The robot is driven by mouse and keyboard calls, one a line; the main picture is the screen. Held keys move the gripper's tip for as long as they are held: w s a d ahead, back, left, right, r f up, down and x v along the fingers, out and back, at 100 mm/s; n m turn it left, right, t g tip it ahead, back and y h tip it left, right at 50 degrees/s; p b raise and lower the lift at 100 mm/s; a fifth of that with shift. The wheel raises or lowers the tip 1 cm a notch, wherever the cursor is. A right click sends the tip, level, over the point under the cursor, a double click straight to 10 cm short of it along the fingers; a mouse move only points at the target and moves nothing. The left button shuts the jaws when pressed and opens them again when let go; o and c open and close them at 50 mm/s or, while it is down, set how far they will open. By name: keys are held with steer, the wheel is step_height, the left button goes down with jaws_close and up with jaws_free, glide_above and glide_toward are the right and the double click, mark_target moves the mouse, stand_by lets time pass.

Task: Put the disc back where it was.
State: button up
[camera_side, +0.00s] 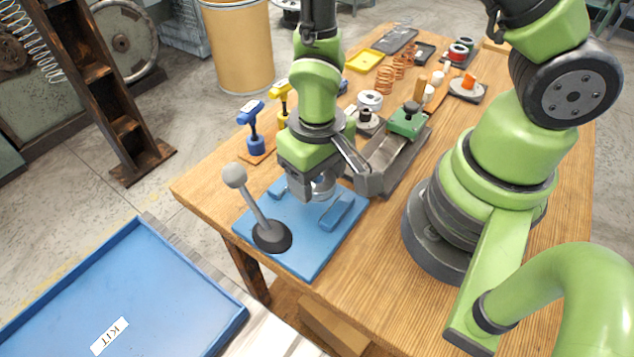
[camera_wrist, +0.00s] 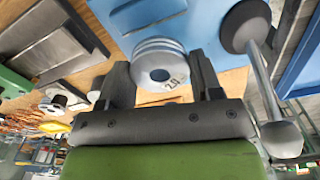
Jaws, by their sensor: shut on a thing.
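My gripper (camera_side: 316,192) is shut on a silvery disc (camera_side: 324,187) and holds it low over the blue plate (camera_side: 302,259). In the wrist view the disc (camera_wrist: 160,66) shows a centre hole, grooved rim and small dark marking, between my two fingers (camera_wrist: 161,78). I cannot tell whether it touches the plate. A blue block (camera_side: 340,211) stands on the plate just right of the disc, and another (camera_side: 279,187) is at the left. Part of the disc is hidden behind the fingers in the side view.
A grey-knobbed lever (camera_side: 256,208) rises from a black base on the plate, close left of my gripper. A grey metal fixture (camera_side: 388,165) with a green block (camera_side: 407,122) stands to the right. A blue KIT tray (camera_side: 130,290) is at lower left.

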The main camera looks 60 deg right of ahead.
step_height(320, 180, up, 12)
steer(key=m, duration=0.7)
glide_toward(216, 183)
step_height(216, 183, down, 7)
steer(key=shift+r, duration=0.1)
stand_by(0.9)
steer(key=shift+f, duration=0.2)
steer(key=o, duration=1.2)
steer(key=shift+c, duration=0.2)
steer(key=shift+r, duration=0.15)
